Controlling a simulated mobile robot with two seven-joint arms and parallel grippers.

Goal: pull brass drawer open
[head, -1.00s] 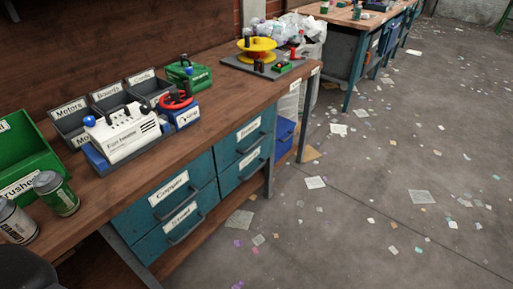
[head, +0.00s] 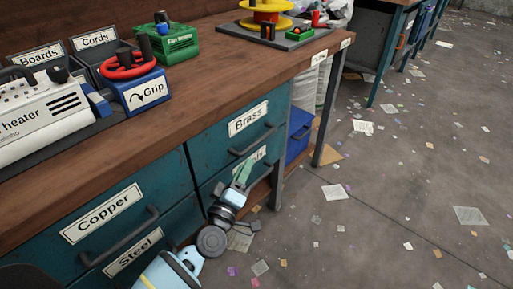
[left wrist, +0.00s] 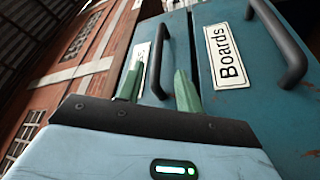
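The brass drawer (head: 215,140) is a teal front with a white "Brass" label (head: 248,118) and a dark bar handle (head: 253,140). It looks shut, at the upper right of the drawer block. My left gripper (head: 243,172) is just below and in front of that handle. In the left wrist view its two green fingers (left wrist: 158,80) are apart. The brass handle (left wrist: 159,60) appears between them, with no finger seen closed on it. One finger partly covers the label there. My right gripper is not in view.
Below is the Boards drawer (left wrist: 230,75), its handle (left wrist: 278,45) near my left fingers. Copper (head: 100,215) and Steel (head: 135,252) drawers are to the left. A bench leg (head: 325,110) and a blue bin (head: 298,135) stand right. The littered floor is otherwise open.

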